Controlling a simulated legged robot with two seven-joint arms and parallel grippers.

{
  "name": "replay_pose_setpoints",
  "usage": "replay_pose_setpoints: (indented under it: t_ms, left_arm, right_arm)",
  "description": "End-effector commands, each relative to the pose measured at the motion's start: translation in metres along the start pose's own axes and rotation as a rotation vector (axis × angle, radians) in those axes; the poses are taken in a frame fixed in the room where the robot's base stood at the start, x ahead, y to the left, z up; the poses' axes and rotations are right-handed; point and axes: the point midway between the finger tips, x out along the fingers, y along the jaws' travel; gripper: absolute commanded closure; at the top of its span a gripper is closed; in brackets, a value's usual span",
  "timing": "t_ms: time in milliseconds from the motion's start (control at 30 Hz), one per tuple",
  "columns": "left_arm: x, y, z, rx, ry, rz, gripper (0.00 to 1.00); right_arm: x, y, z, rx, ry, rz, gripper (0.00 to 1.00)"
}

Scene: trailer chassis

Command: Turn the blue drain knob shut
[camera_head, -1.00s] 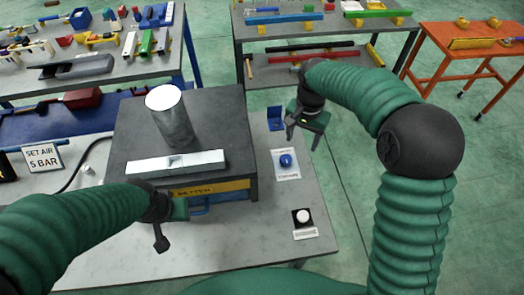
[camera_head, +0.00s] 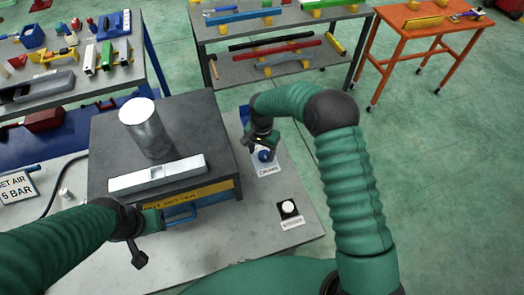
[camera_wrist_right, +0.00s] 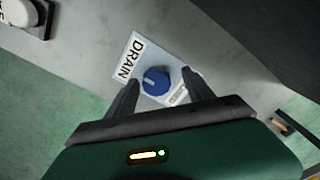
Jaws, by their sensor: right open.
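The blue drain knob (camera_head: 265,156) sits on a white label plate on the grey bench top, right of the dark box. In the right wrist view the knob (camera_wrist_right: 156,81) lies between and just beyond my right fingertips, with a pale pointer line on its face. My right gripper (camera_wrist_right: 158,88) is open around the knob's sides; I cannot tell whether it touches. In the head view my right gripper (camera_head: 263,145) is right over the knob and partly hides it. My left gripper (camera_head: 150,222) is at the blue handle on the box's front; its fingers are mostly hidden.
The dark box (camera_head: 215,125) carries a metal cylinder (camera_head: 148,130) and a pale bar (camera_head: 158,172). A white button (camera_head: 289,207) on a black base stands nearer the bench's front. A sign (camera_head: 17,188) stands at left. Open floor lies right of the bench.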

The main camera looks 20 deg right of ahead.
Motion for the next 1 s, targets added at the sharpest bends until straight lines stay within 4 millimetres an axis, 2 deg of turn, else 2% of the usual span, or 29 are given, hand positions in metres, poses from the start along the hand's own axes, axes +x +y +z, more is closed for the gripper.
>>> replay_pose_setpoints:
  t_ms: [100, 333, 800, 1000]
  left_arm:
    - [-0.0016, 0.0, -0.0003, 0.0, 0.0, 0.0, 0.64]
    - [-0.0012, 0.0002, -0.0002, 0.0, 0.0, 0.0, 0.64]
    - [-0.0013, 0.0001, -0.0002, 0.0, 0.0, 0.0, 0.64]
    - [-0.0012, 0.0001, -0.0002, 0.0, 0.0, 0.0, 0.64]
  right_arm:
    - [0.0085, 0.0012, -0.0012, 0.002, -0.002, 0.0, 0.39]
    - [0.0103, 0.0016, -0.0026, 0.002, -0.002, -0.001, 0.39]
    - [0.0093, 0.0007, 0.0002, 0.001, -0.002, 0.001, 0.99]
    - [0.0093, -0.0002, 0.0018, -0.003, -0.005, -0.001, 1.0]
